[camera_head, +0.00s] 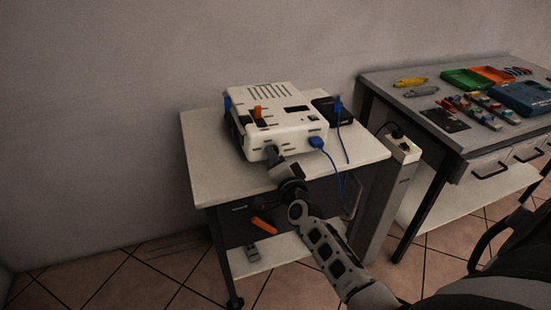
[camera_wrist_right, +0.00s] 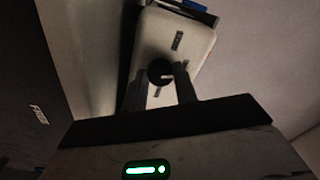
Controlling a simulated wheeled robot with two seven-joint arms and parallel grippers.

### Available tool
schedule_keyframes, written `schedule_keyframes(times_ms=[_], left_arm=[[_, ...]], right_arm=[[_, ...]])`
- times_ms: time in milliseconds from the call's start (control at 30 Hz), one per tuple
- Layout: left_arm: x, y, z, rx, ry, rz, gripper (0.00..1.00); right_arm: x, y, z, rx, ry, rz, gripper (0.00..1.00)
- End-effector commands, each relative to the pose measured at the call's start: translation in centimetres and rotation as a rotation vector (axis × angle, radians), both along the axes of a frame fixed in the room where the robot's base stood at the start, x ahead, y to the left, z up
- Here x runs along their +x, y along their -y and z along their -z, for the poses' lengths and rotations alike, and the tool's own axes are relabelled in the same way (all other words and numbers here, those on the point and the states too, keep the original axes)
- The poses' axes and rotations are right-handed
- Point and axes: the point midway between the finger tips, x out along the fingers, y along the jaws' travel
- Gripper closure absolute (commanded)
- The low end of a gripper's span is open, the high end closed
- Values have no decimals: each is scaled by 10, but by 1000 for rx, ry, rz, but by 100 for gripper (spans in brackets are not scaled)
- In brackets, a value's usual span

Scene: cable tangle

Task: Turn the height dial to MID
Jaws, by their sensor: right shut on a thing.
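The white machine (camera_head: 285,130) stands on the light tabletop; its front face shows in the right wrist view (camera_wrist_right: 196,32). The round black height dial (camera_wrist_right: 160,69) sits on that face with a pale pointer mark aimed to the right. Small dark labels lie around it, too small to read. My right gripper (camera_head: 272,153) reaches the machine's front, and its two fingers (camera_wrist_right: 161,80) are shut on the dial, one on each side. In the head view the gripper hides the dial. My left gripper is not in view.
An orange lever (camera_head: 257,112) stands on the machine's top. A blue cable (camera_head: 316,142) plugs into its front right and hangs over the cart's edge. A black box (camera_head: 325,105) sits behind. Bare tabletop (camera_head: 213,165) lies left. A workbench with trays (camera_head: 463,79) stands right.

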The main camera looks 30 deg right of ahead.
Motion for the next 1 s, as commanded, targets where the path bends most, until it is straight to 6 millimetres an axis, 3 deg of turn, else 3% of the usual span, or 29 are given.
schedule_keyframes(times_ms=[33,67,100,133,433,567,1000], left_arm=[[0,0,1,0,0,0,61],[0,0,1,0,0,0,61],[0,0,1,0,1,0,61],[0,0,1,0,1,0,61],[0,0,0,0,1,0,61],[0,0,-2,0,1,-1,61],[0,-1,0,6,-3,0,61]], right_arm=[[-3,-8,16,11,-36,-17,94],[-3,-8,16,11,-36,-17,63],[-3,-8,16,10,-35,-17,52],[-3,-7,15,10,-34,-16,50],[-3,-4,10,5,-24,-10,50],[-14,-6,10,5,-24,-9,50],[-111,-30,12,6,-29,-11,50]])
